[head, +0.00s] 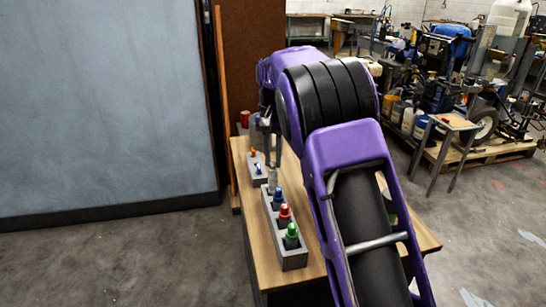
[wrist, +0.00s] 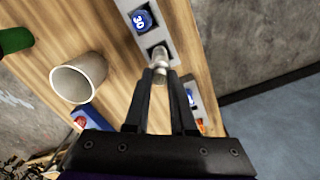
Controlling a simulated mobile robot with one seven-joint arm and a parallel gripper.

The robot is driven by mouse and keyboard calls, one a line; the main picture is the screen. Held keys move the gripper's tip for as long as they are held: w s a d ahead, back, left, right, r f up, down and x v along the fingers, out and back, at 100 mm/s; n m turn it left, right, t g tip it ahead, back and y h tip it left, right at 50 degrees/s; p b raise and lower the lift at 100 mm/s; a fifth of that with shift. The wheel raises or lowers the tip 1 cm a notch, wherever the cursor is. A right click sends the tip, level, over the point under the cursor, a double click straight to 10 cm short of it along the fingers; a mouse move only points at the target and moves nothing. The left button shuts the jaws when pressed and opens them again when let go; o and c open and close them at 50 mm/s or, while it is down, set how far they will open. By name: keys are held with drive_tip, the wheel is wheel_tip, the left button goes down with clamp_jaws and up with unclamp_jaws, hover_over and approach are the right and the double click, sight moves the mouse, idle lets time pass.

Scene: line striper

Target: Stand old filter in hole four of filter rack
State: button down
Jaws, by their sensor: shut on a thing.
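The grey filter rack (head: 294,262) stands along the left side of the wooden table. In the head view it holds a blue-topped (head: 278,193), a red-topped (head: 285,211) and a green-topped piece (head: 292,229). My gripper (wrist: 160,78) is shut on a pale metallic old filter (wrist: 160,60), seen between the fingertips. In the wrist view the filter's far end is at a dark square hole of the rack (wrist: 142,42), next to the blue cap marked with a number (wrist: 141,20). I cannot tell how deep it is in the hole.
A smaller grey holder with orange and blue pieces (head: 257,169) stands behind the rack. A white cup (wrist: 78,78), a green object (wrist: 15,40) and a blue-and-red item (wrist: 86,119) are on the table.

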drive_tip(key=shift+f+b, duration=0.6)
drive_tip(key=shift+f, duration=1.5)
idle(0.6)
drive_tip(key=c, duration=0.7)
unclamp_jaws()
drive_tip(key=shift+o, duration=0.3)
drive_tip(key=shift+o, duration=1.4)
drive_tip(key=shift+r+p, duration=3.1)
drive_tip(key=shift+r, duration=0.4)
